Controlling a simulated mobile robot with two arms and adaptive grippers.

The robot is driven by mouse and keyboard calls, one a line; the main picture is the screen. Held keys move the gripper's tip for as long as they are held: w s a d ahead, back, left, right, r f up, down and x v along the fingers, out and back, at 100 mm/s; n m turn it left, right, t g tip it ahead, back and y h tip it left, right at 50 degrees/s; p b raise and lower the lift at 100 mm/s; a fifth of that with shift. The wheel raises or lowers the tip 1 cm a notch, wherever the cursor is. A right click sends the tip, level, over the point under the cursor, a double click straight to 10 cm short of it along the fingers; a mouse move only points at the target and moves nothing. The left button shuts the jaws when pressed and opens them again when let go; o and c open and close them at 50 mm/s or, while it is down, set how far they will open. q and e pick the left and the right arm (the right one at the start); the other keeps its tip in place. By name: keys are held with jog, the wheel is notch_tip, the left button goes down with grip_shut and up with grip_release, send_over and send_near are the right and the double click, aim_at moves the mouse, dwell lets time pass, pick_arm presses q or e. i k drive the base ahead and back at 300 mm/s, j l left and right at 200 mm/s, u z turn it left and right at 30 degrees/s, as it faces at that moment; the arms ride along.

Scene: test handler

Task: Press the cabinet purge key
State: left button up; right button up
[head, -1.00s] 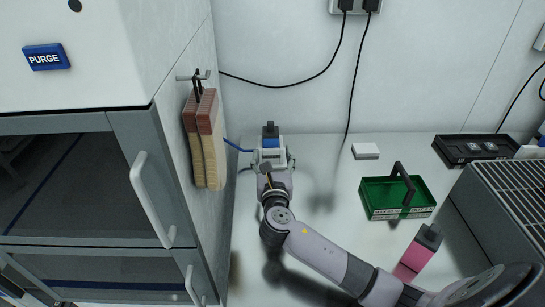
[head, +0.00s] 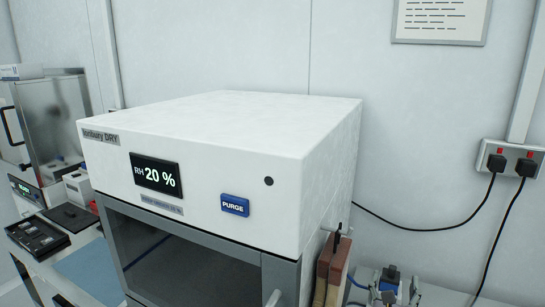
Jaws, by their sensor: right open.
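The blue PURGE key (head: 235,205) is on the front of the white dry cabinet (head: 220,130), right of the RH 20 % display (head: 156,174). Nothing touches or covers the key. My right gripper (head: 391,294) is at the bottom edge, right of the cabinet and well away from the key. It is open and only partly in view, close to a small device with blue and black parts. I cannot tell whether it touches that device. My left gripper is not in view.
Brushes (head: 333,268) hang from a hook on the cabinet's right side. A cabinet door handle (head: 273,298) sticks out below. A wall socket (head: 510,160) with black cables is at right. A black tray (head: 38,237) and other equipment stand at left.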

aim_at(232, 203)
jog(key=k+j, duration=0.3)
jog(key=k, duration=0.15)
jog(key=k+j, duration=0.65)
jog(key=k, duration=0.25)
